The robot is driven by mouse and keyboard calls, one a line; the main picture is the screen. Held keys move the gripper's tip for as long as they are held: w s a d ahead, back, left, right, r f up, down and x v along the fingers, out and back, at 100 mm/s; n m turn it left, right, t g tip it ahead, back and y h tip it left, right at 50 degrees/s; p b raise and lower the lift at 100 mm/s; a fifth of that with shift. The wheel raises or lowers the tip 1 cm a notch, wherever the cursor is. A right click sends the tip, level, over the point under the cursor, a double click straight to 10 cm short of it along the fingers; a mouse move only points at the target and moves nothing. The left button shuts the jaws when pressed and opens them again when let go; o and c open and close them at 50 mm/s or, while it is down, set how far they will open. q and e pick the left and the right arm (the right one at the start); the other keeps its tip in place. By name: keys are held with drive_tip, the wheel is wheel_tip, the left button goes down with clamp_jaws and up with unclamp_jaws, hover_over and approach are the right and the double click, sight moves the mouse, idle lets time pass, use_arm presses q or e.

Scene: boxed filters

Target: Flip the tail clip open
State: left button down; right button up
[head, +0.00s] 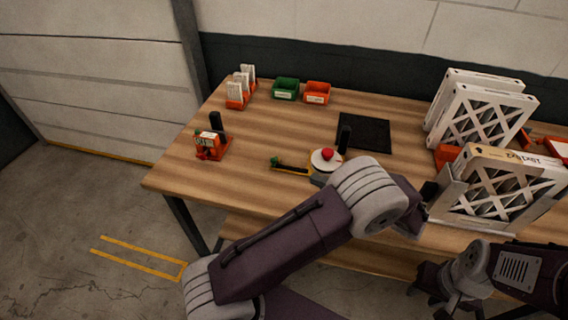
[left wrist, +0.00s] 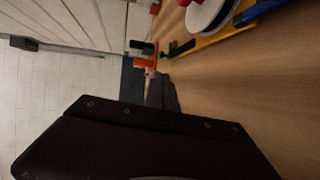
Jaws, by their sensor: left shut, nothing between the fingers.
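A yellow fixture (head: 291,171) sits near the table's front edge, with a round white disc (head: 323,161) and red knob (head: 327,154) at its right. A dark bar with a green tip (head: 275,161) lies along its left part, seemingly the tail clip; whether it is latched is too small to tell. In the left wrist view the white disc (left wrist: 208,14) and green tip (left wrist: 171,49) show at the top.
An orange stand (head: 211,148) is at the left. A green bin (head: 286,88), an orange bin (head: 317,92) and a black mat (head: 364,133) lie farther back. White-framed filters (head: 481,118) crowd the right side. The wood table (head: 245,135) is clear around the fixture's left end.

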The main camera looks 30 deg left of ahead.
sight(275, 161)
use_arm(q)
drive_tip(key=shift+w+a+f, duration=0.15)
drive_tip(key=shift+w+f, duration=0.05)
drive_tip(key=shift+w, duration=0.2)
drive_tip(key=x, duration=1.3)
drive_tip(key=shift+s+a+f, duration=0.1)
drive_tip(key=shift+s+a, duration=0.05)
drive_tip(key=shift+a, duration=0.2)
use_arm(e)
drive_tip(key=shift+w+f, duration=0.2)
drive_tip(key=shift+w, duration=0.05)
drive_tip(key=shift+r, duration=0.1)
